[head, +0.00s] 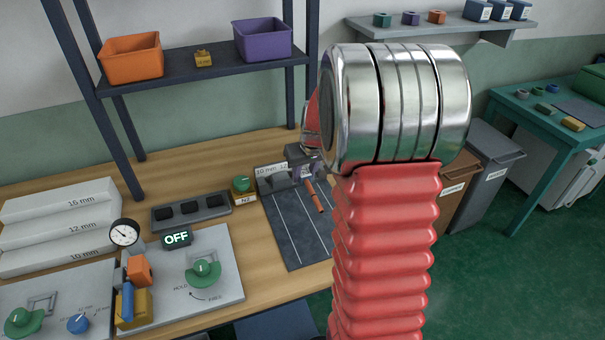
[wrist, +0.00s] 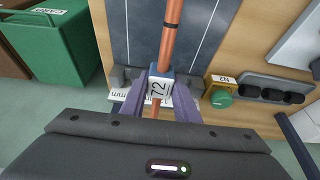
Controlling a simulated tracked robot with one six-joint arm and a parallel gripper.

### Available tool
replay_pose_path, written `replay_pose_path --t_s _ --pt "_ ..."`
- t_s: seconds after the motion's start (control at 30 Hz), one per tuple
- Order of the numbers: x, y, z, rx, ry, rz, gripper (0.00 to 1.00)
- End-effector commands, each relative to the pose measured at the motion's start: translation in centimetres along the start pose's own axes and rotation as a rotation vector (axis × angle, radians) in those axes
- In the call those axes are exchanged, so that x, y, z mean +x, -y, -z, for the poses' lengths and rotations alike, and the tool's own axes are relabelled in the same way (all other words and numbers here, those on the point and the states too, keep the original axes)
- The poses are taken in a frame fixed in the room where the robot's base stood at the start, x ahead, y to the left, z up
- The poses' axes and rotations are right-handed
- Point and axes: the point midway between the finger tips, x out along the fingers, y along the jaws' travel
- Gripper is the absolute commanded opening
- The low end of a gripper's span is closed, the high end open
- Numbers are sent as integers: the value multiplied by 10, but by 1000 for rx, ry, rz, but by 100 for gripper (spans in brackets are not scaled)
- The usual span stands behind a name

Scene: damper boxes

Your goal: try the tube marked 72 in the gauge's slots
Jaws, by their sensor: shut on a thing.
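The tube (wrist: 171,35) is a copper-orange rod with a dark band and a label reading 72. In the wrist view my gripper (wrist: 160,86) is shut on it at the label, one purple finger on each side. In the head view the tube (head: 315,198) slants down from my gripper (head: 304,170) over a dark lined board (head: 288,235). A grey upright plate (head: 271,178) marked "10 mm 12" stands at the board's far edge; the arm hides its right part. I cannot tell whether the tube touches the board or plate, and no slot openings are clear.
A green-knobbed block (head: 242,188) marked N2 and a dark three-pad tray (head: 190,211) lie left of the board. A dial (head: 124,233) and an OFF display (head: 176,238) stand further left. A shelf (head: 200,65) with two bins hangs above. Lidded bins stand right.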

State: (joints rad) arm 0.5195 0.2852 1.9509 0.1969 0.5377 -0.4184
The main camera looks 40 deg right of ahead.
Motion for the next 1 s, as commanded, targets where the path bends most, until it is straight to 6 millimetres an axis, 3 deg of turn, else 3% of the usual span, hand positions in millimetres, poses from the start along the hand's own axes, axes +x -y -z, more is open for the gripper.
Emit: replay_pose_path --t_s 0.47,1.0 --pt "18 -76 -5 2 114 -2 0" --pt "22 -78 -7 0 120 0 0"
